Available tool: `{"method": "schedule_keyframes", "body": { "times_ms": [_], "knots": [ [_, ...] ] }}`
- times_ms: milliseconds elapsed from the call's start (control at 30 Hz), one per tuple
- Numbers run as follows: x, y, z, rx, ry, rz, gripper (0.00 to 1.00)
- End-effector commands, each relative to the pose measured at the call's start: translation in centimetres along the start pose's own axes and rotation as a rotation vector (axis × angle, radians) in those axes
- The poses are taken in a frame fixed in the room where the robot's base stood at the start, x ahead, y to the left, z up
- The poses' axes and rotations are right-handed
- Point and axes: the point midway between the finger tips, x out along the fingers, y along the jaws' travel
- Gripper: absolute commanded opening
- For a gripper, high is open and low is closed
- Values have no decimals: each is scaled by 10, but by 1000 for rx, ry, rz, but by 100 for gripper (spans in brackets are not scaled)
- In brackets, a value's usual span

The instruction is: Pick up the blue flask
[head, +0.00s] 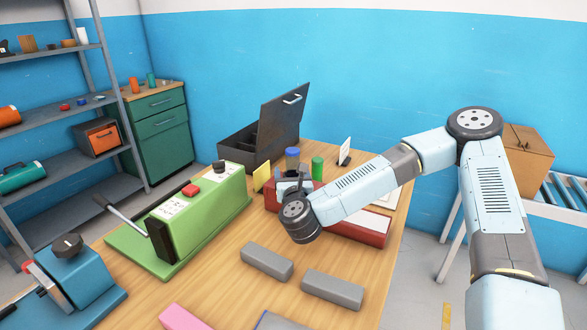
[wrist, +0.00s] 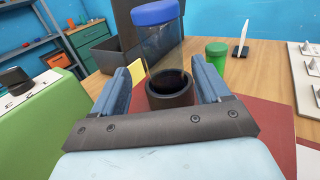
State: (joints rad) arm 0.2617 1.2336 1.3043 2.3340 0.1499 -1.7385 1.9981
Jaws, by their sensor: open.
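The blue flask (wrist: 165,58) is a clear cylinder with a blue cap and a dark collar at its lower end. In the head view the flask (head: 292,160) stands upright towards the back of the table, just beyond my gripper (head: 292,183). In the wrist view my gripper (wrist: 164,72) is open, with its two blue-grey fingers on either side of the flask's lower part. A gap shows at each side, so neither finger appears to touch it.
A green cylinder (head: 318,167) stands close right of the flask. An open dark toolbox (head: 237,148) is behind left, and a red panel (head: 358,229) lies under my wrist. A green device (head: 205,215) stands left, with grey blocks (head: 267,262) in front.

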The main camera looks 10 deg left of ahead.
Motion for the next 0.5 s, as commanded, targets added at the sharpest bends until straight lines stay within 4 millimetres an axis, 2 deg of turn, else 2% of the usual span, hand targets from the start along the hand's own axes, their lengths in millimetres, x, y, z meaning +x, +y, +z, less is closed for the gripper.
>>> {"method": "schedule_keyframes", "body": {
  "times_ms": [300, 500],
  "knots": [
    [40, -7, 6, 0, -1, -3, 76],
    [49, -7, 6, 0, 0, -1, 76]
  ]
}}
